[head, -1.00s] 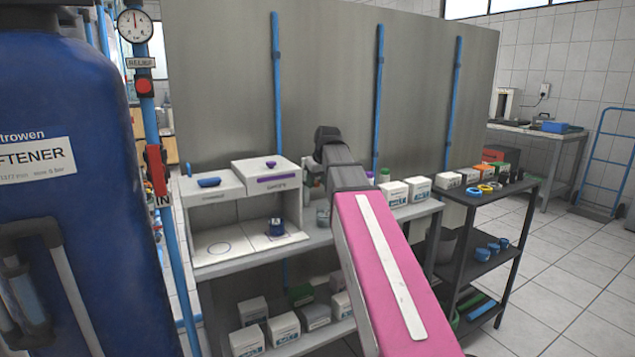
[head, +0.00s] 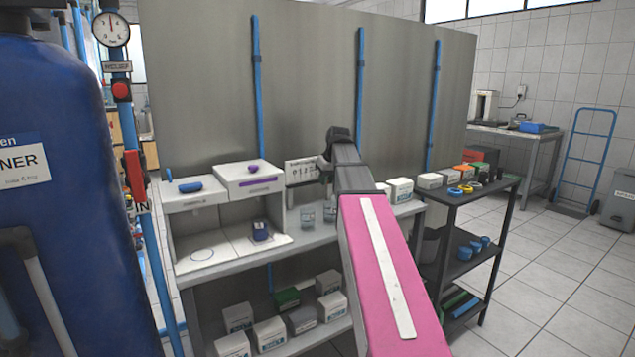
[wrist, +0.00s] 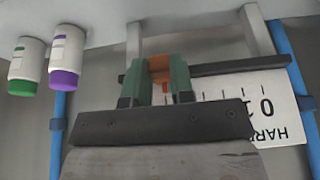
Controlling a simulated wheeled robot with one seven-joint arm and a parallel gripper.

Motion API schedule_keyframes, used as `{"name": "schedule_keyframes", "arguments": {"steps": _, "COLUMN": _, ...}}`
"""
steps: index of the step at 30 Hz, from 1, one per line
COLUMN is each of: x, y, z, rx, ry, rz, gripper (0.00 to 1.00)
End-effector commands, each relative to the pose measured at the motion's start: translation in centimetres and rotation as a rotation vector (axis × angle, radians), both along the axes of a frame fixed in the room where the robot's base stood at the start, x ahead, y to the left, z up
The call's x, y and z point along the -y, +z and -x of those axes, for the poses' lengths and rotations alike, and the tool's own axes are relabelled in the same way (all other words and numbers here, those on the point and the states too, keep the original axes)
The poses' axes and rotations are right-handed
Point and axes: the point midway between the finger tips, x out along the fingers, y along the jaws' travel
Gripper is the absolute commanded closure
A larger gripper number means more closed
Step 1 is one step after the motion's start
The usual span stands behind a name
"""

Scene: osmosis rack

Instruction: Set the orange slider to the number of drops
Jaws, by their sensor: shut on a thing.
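In the wrist view, which shows the scene upside down, my gripper (wrist: 158,76) has its two green fingers closed around the orange slider (wrist: 160,63). The slider sits on a dark rail (wrist: 235,67) in front of a white scale plate (wrist: 276,100) with tick marks. A 0 and part of a 1 show on the plate; my gripper hides the other numbers and the exact reading. In the head view, the plate (head: 298,172) stands at the back of the bench, partly behind my wrist. Two clear glasses (head: 307,217) stand before it; no drops can be made out.
A white station (head: 195,222) with a blue item (head: 261,230) is left of the plate. White boxes (head: 400,189) stand to its right. Bottles with green (wrist: 22,86) and purple (wrist: 64,79) caps are near the gripper. A dark shelf cart (head: 470,203) is at right.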

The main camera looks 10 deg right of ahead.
Motion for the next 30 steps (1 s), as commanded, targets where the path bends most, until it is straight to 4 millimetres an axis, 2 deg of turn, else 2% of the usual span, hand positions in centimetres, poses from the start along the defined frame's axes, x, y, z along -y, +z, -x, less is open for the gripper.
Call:
{"name": "schedule_keyframes", "arguments": {"steps": 9, "x": 0.1, "y": 0.0, "z": -0.1, "rx": 0.001, "ry": 0.001, "rz": 0.0, "gripper": 1.0}}
{"name": "schedule_keyframes", "arguments": {"steps": 10, "x": 0.1, "y": 0.0, "z": -0.1, "rx": 0.001, "ry": 0.001, "rz": 0.0, "gripper": 0.68}}
{"name": "schedule_keyframes", "arguments": {"steps": 12, "x": 0.1, "y": 0.0, "z": 0.0, "rx": 0.001, "ry": 0.001, "rz": 0.0, "gripper": 0.51}}
{"name": "schedule_keyframes", "arguments": {"steps": 23, "x": 0.1, "y": 0.4, "z": 0.1, "rx": 0.001, "ry": 0.001, "rz": 0.0, "gripper": 0.51}}
{"name": "schedule_keyframes", "arguments": {"steps": 30, "x": 0.5, "y": 3.3, "z": 1.2, "rx": 0.003, "ry": 0.001, "rz": 0.0, "gripper": 0.51}}
